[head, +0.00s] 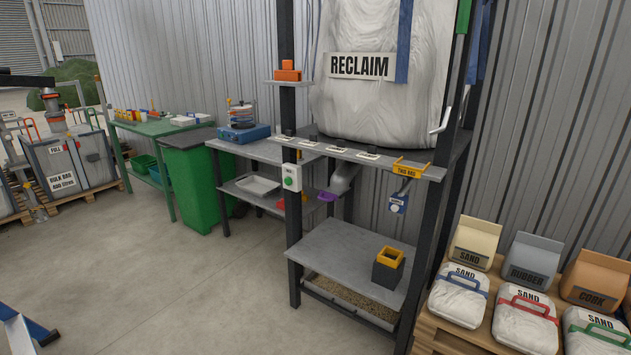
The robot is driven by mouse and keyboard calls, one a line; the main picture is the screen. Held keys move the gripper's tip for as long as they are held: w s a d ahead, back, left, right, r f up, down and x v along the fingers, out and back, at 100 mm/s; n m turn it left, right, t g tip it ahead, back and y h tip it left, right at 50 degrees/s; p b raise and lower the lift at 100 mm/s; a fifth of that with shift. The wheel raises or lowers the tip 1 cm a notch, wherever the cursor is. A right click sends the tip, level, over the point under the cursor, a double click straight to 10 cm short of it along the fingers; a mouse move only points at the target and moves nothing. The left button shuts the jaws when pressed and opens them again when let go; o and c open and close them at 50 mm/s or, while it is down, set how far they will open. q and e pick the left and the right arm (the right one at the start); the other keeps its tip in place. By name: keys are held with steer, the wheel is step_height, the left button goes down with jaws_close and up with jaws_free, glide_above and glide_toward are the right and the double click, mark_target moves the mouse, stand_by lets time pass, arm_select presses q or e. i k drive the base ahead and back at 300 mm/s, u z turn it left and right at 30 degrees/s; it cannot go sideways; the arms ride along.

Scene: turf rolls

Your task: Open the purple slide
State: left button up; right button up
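The purple slide (327,196) shows as a small purple piece under the grey shelf of the dark frame. It sits just left of a grey spout (343,178) that hangs below the white RECLAIM bag (375,90). It is small in the picture, and I cannot tell how far open it is. Neither of my grippers is in the head view.
A grey lower shelf (345,245) holds a black and yellow box (388,266). A green-button box (291,177) is on the frame's front post. Sand, rubber and cork bags (520,315) stand at right. The floor (190,280) in front is largely clear.

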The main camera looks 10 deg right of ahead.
mark_target(327, 195)
steer(key=z, duration=0.35)
steer(key=i, duration=2.15)
steer(key=z, duration=0.35)
